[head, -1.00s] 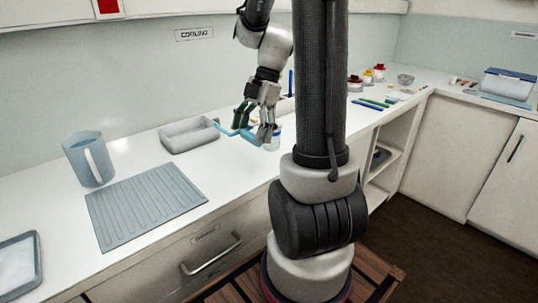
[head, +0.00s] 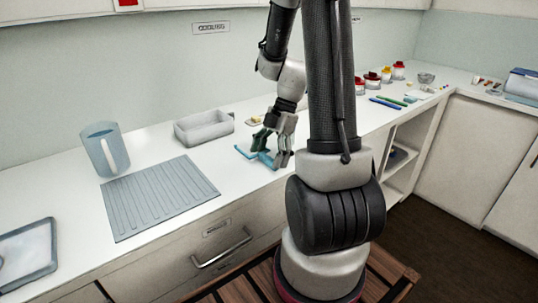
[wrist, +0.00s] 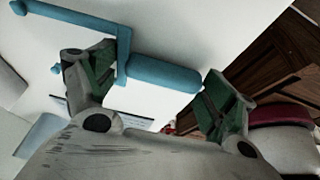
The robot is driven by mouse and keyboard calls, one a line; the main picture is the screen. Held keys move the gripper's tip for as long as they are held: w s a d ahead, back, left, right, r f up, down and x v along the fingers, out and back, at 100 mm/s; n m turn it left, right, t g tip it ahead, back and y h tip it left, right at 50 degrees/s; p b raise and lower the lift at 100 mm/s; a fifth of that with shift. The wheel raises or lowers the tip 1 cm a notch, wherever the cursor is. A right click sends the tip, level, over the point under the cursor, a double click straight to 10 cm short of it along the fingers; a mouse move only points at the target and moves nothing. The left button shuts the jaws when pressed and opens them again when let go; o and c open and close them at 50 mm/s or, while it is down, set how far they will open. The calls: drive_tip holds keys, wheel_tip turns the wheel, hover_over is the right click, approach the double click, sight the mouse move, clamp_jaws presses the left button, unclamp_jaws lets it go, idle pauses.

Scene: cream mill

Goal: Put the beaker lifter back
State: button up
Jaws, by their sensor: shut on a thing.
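The blue beaker lifter (head: 244,152) is in my gripper (head: 278,158), over the white counter just right of the grey tray. In the wrist view, its thick handle (wrist: 165,72) lies between the two green-padded fingers of my gripper (wrist: 165,85), and its thin bent arm (wrist: 70,16) reaches to the upper left. My gripper is shut on the handle. The lifter looks low over the counter; I cannot tell whether it touches.
A grey open tray (head: 203,128) stands behind and left of my gripper. A blue-grey jug (head: 106,150) and a ribbed grey mat (head: 160,197) are further left. Red- and yellow-lidded jars (head: 386,75) and pens (head: 386,102) lie at the right. The counter between mat and gripper is clear.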

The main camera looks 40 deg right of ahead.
drive_tip(key=shift+f, duration=0.1)
drive_tip(key=o, duration=0.9)
drive_tip(key=v, duration=1.1)
drive_tip(key=shift+s+a+r+m+t+h, duration=0.75)
drive_tip(key=shift+s+a+r+m, duration=1.1)
drive_tip(key=shift+m, duration=1.25)
drive_tip(key=shift+s+a+r+m+t+h, duration=0.8)
drive_tip(key=shift+s+a+r+m, duration=0.3)
drive_tip(key=shift+s+m, duration=1.7)
drive_tip(key=shift+s+a+r+m+t+h, duration=0.75)
drive_tip(key=shift+s+a+r+m, duration=0.9)
drive_tip(key=shift+m, duration=1.75)
drive_tip(key=shift+s+d+f, duration=0.15)
drive_tip(key=shift+f, duration=0.1)
